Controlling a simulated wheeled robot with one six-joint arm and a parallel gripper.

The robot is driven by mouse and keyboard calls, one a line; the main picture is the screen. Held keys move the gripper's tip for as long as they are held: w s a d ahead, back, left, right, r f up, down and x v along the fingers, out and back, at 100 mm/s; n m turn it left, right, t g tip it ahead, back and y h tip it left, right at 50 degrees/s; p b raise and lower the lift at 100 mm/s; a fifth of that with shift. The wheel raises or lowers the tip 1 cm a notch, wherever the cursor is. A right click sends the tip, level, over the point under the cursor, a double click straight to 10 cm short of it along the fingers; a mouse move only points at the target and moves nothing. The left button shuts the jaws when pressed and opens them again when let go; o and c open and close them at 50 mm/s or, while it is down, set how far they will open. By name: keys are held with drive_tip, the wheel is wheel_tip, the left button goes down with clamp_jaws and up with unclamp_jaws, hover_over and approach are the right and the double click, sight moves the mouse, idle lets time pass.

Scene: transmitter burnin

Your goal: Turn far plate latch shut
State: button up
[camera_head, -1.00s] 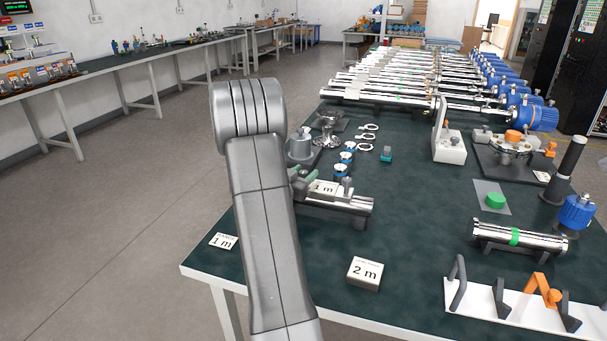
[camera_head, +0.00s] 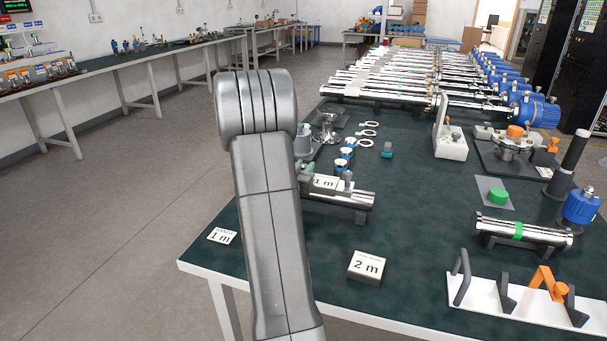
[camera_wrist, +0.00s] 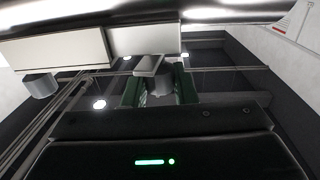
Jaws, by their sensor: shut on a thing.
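In the wrist view my gripper (camera_wrist: 159,90) has its two green-padded fingers on either side of a grey latch knob (camera_wrist: 161,84), and it is shut on it. A second grey knob (camera_wrist: 40,86) stands apart at the left, below a white plate (camera_wrist: 55,52). In the head view my arm hides most of the gripper; a little green shows just right of the arm. It is at the left end of a silver fixture (camera_head: 357,199) bearing a "1 m" card (camera_head: 324,183). How far the latch is turned cannot be told.
A "2 m" block (camera_head: 366,267) and a flat "1 m" card (camera_head: 222,236) lie near the table's front edge. Blue-ringed parts (camera_head: 346,153) stand behind the fixture. A silver tube with a green band (camera_head: 523,231) lies at the right. The middle of the table is clear.

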drive_tip(key=shift+d+f+n+t+y+b, duration=0.2)
drive_tip(key=shift+n+y+b, duration=0.45)
drive_tip(key=shift+y+b, duration=0.65)
drive_tip(key=shift+a+f+n+t+y+b, duration=0.2)
drive_tip(key=shift+n+y+b, duration=0.55)
drive_tip(key=shift+b, duration=1.1)
drive_tip(key=shift+d+n+t+y+b, duration=0.1)
drive_tip(key=shift+n+t+y+b, duration=0.35)
drive_tip(key=shift+y+b, duration=0.85)
drive_tip(key=n+y+b, duration=0.2)
drive_tip(key=y+b, duration=0.1)
drive_tip(key=b, duration=0.1)
drive_tip(key=shift+r+n+g, duration=0.15)
drive_tip(key=shift+n+g, duration=0.1)
drive_tip(key=shift+n, duration=0.1)
drive_tip(key=shift+d+r+n+g+y, duration=0.1)
drive_tip(key=shift+r+n+g+y, duration=0.15)
drive_tip(key=shift+n+y, duration=0.7)
drive_tip(key=n+g+y+p, duration=0.1)
drive_tip(key=y+p, duration=0.1)
drive_tip(key=shift+r+y, duration=0.1)
drive_tip(key=shift+y, duration=0.2)
drive_tip(key=n+g+y+p, duration=0.1)
drive_tip(key=y+p, duration=0.1)
drive_tip(key=shift+n+p, duration=0.35)
drive_tip(key=shift+p, duration=0.05)
drive_tip(key=shift+y, duration=0.3)
drive_tip(key=shift+n+g+y+p, duration=0.5)
drive_tip(key=shift+g+p, duration=0.05)
drive_tip(key=shift+p, duration=0.05)
